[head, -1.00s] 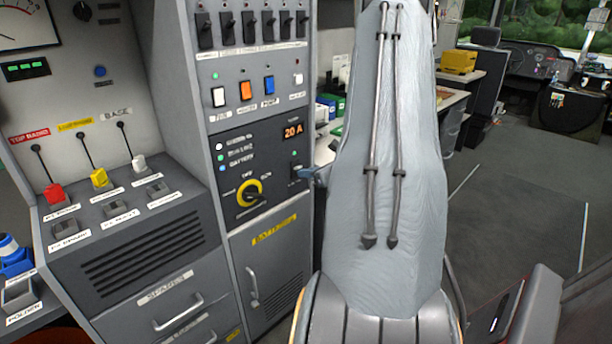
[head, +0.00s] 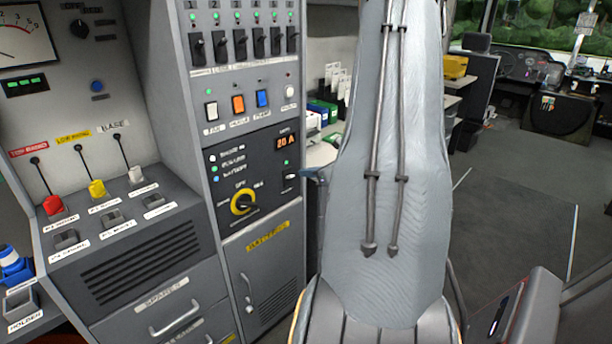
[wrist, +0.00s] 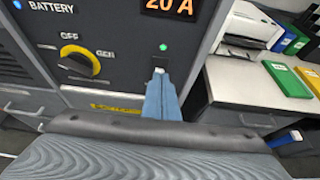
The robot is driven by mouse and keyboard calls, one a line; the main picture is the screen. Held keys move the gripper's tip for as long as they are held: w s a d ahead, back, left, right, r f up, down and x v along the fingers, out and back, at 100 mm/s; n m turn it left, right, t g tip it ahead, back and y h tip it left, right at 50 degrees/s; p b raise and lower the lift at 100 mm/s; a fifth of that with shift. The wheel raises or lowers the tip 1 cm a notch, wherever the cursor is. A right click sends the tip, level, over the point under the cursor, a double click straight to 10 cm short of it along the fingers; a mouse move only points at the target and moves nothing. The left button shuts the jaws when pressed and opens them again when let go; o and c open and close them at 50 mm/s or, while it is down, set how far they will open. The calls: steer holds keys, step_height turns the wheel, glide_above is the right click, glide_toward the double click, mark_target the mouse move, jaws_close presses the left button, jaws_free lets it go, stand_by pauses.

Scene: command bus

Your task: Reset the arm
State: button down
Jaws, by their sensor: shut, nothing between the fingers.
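My own arm fills the middle of the head view as a tall grey link with two dark rods.
A yellow-ringed rotary knob (head: 243,202) sits left of the breaker. Rocker buttons (head: 238,104) and black switches (head: 240,45) are above. Red, yellow and white levers stand at the left. A desk (wrist: 245,85) with green and yellow folders is to the right. Floor (head: 520,215) at right is clear.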

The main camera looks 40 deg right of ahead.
steer(key=shift+s+r+p, duration=0.45)
steer(key=shift+s+r, duration=0.6)
steer(key=shift+r, duration=0.05)
steer(key=shift+a, duration=0.1)
